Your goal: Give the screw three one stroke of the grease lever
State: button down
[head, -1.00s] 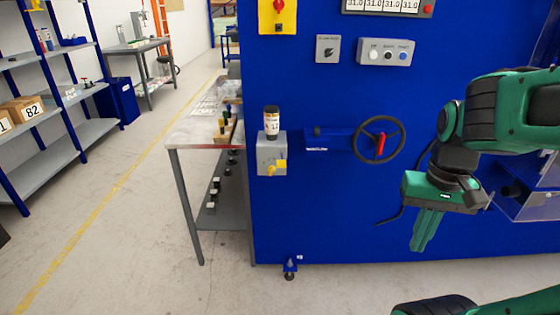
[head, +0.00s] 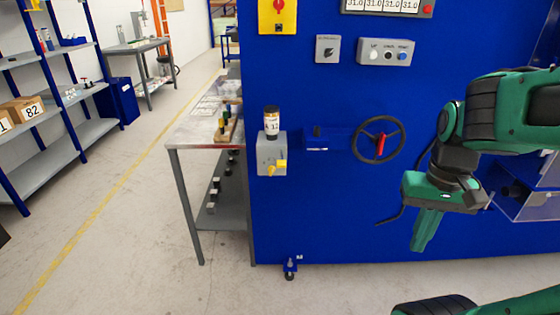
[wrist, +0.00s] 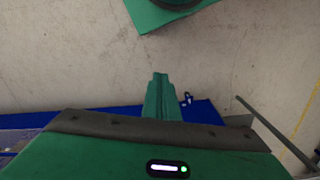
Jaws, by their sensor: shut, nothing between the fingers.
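In the head view, a grey grease unit (head: 270,156) is fixed to the left end of the blue machine face. A clear cartridge with a dark cap (head: 272,122) stands upright on it. A yellow lever (head: 276,168) is on the unit's lower front. My gripper (head: 421,247) hangs fingers-down at the right, well apart from the lever, in front of the blue panel. Its fingers are shut with nothing between them. In the wrist view the shut fingers (wrist: 160,82) show above bare floor. The lever is not in the wrist view.
A handwheel with a red handle (head: 378,139) sticks out between the grease unit and my gripper. A switch (head: 327,49) and a button box (head: 385,52) are above it. A metal table (head: 186,135) with small items stands left of the machine. The floor in front is clear.

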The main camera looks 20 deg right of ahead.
dwell(0.6)
notch_tip(320, 180, up, 8)
jog(key=n+t+y, duration=0.1)
jog(key=t+y, duration=0.2)
jog(key=t, duration=0.6)
send_over(284, 164)
jog(key=shift+a+r, duration=0.1)
jog(key=shift+r, duration=0.05)
jog(key=shift+f, duration=4.45)
